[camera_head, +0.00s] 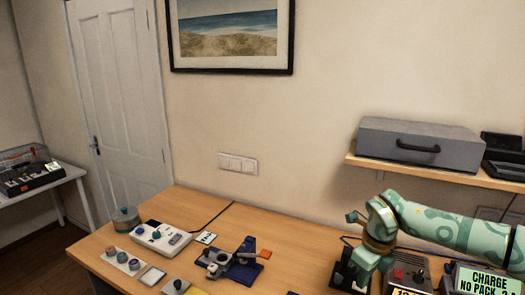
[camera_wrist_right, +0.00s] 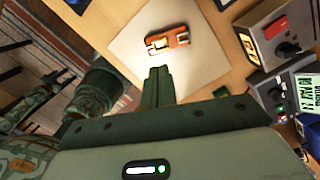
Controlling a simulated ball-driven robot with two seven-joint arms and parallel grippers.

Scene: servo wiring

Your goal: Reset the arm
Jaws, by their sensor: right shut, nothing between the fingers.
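A small dark blue jointed arm (camera_head: 235,257) stands on a blue base near the front of the wooden table in the head view. My right arm (camera_head: 450,228) comes in from the right and bends down well to the right of it; its fingertips cannot be made out there. In the right wrist view my right gripper (camera_wrist_right: 158,72) is shut and empty. Its fingertips are over a white sheet (camera_wrist_right: 130,48), close to an orange part (camera_wrist_right: 173,38) lying on it.
A white box with knobs (camera_head: 161,237), a panel with several round knobs (camera_head: 123,260) and a grey pot (camera_head: 125,219) stand at the left of the table. A charger display (camera_head: 487,281) is at the right. A shelf (camera_head: 430,169) carries a grey case (camera_head: 418,143).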

